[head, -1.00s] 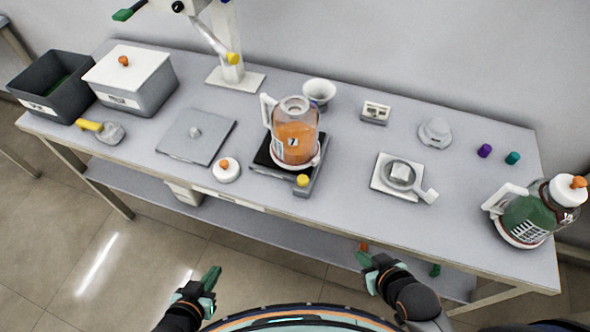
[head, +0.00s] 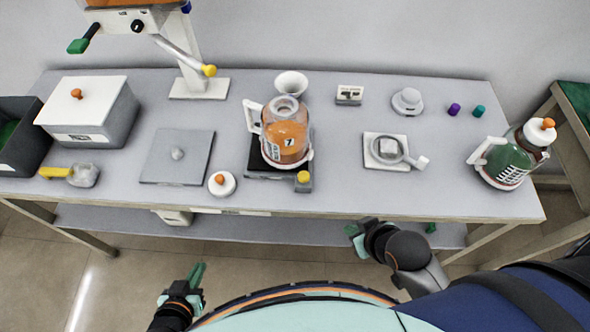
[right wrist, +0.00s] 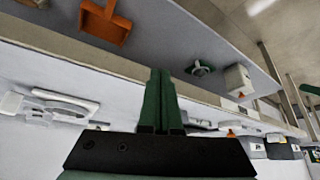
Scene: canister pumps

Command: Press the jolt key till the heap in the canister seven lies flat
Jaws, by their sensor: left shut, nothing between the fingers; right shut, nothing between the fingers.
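Canister seven (head: 285,140) is a clear jar with a white handle, a "7" label and orange contents. It stands upright on a dark base (head: 256,160) near the table's front edge. I cannot tell clearly how level the top of the orange heap is. A yellow key (head: 303,176) sits on the grey block at the base's front right corner; I take it for the jolt key. My left gripper (head: 198,273) is shut and empty, in front of the table. My right gripper (head: 354,232) is shut and empty near the front edge; its green fingers (right wrist: 160,92) fill the right wrist view's middle.
A white-knobbed grey plate (head: 178,168) and an orange-knobbed white lid (head: 221,184) lie left of the base. A ring on a square plate (head: 386,150) lies to the right, with a green-filled canister (head: 505,165) at the right end. A dispenser stand (head: 199,88) rises behind.

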